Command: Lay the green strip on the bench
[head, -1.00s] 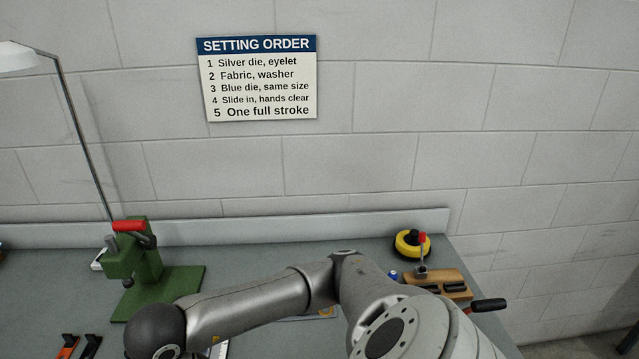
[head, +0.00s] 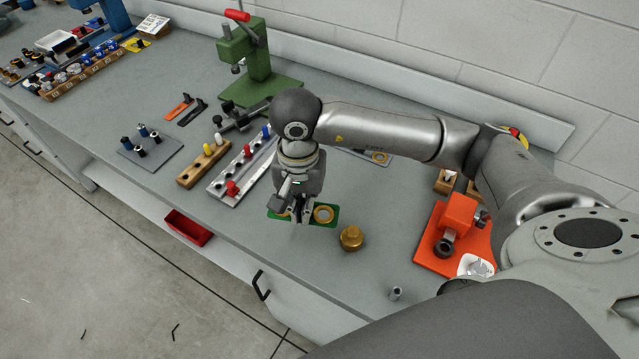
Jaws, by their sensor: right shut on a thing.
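The green strip (head: 334,217) shows near the front of the grey bench (head: 375,262), with brass-coloured rings on it. My right gripper (head: 299,217) points down and is shut on the strip near its middle, hiding that part. The strip looks roughly level and close to the bench top. I cannot tell whether it touches the bench. My left gripper is not in view.
A brass knob-like piece (head: 351,238) stands just right of the strip. A grey rail with red and blue pieces (head: 222,181) is to the left. Bare bench lies in front of the strip and around the brass piece.

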